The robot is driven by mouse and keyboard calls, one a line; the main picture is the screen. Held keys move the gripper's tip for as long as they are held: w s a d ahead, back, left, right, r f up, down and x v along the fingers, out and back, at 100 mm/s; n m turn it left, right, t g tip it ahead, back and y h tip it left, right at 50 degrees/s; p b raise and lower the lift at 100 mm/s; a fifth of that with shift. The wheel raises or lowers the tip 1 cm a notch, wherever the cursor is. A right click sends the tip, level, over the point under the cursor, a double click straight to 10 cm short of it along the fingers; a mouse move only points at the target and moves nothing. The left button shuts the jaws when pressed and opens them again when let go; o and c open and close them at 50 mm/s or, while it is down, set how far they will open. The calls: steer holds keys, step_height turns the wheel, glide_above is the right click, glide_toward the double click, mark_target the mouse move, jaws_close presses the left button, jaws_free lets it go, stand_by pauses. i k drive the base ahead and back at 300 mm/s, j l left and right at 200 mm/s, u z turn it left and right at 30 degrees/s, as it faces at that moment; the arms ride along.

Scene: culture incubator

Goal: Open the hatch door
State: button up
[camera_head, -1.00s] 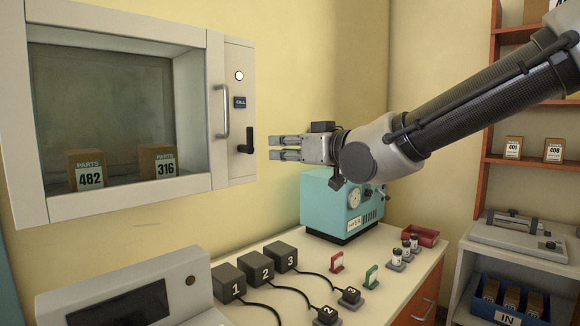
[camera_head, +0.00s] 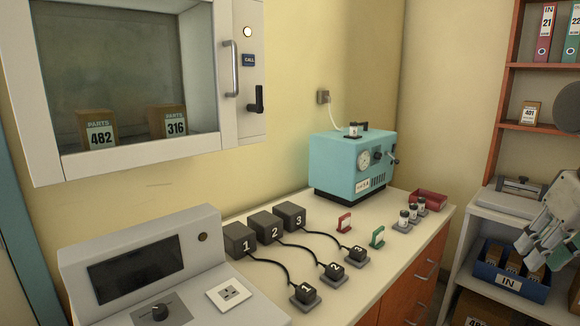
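The hatch door (camera_head: 228,133) is a white frame around a glass pane on the wall at upper left. It looks shut, lying flush with the fixed panel at its right. A vertical grey bar handle (camera_head: 230,68) is on its right side. A black lever (camera_head: 257,100) on the panel hangs downward. My gripper (camera_head: 535,238) shows only partly at the right edge, far from the hatch and touching neither handle nor lever. Its fingers are pale, and part of it is cut off by the picture edge. I cannot tell whether it is open.
Behind the glass stand two brown boxes, 482 (camera_head: 99,130) and 316 (camera_head: 170,121). Below are a grey console (camera_head: 150,262), numbered black blocks with cables (camera_head: 275,235) and a teal machine (camera_head: 350,165). Shelves (camera_head: 540,128) and a blue IN bin (camera_head: 510,280) are at right. Space before the hatch is clear.

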mark_target(19, 53)
steer(key=u, duration=1.45)
steer(key=j+u, duration=0.25)
